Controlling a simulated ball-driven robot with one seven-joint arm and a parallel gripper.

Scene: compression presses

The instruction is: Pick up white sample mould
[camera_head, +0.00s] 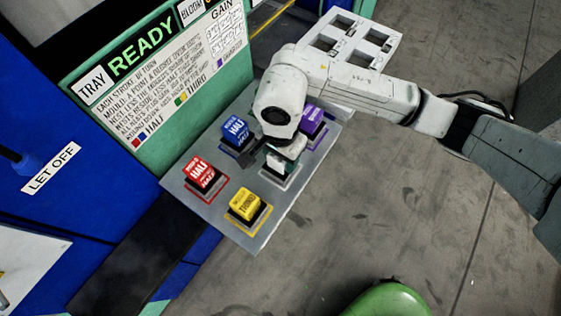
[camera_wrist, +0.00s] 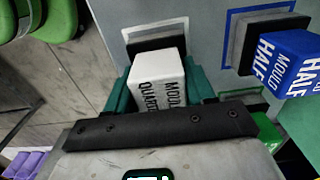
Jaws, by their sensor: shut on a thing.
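The white sample mould (camera_wrist: 158,80) is a small block with "MOULD QUARTER" in black print. In the wrist view it stands between the two teal fingers of my gripper (camera_wrist: 157,92), which are shut on its sides. A dark square holder with a white outline (camera_wrist: 150,41) lies just beyond it; I cannot tell whether the mould is clear of it.
On the tray stand a blue mould (camera_head: 235,131) close to my gripper, a purple mould (camera_head: 312,119), a red mould (camera_head: 198,173) and a yellow mould (camera_head: 245,205). A green sign panel (camera_head: 100,110) rises behind the tray. Open floor (camera_head: 400,190) lies to the right.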

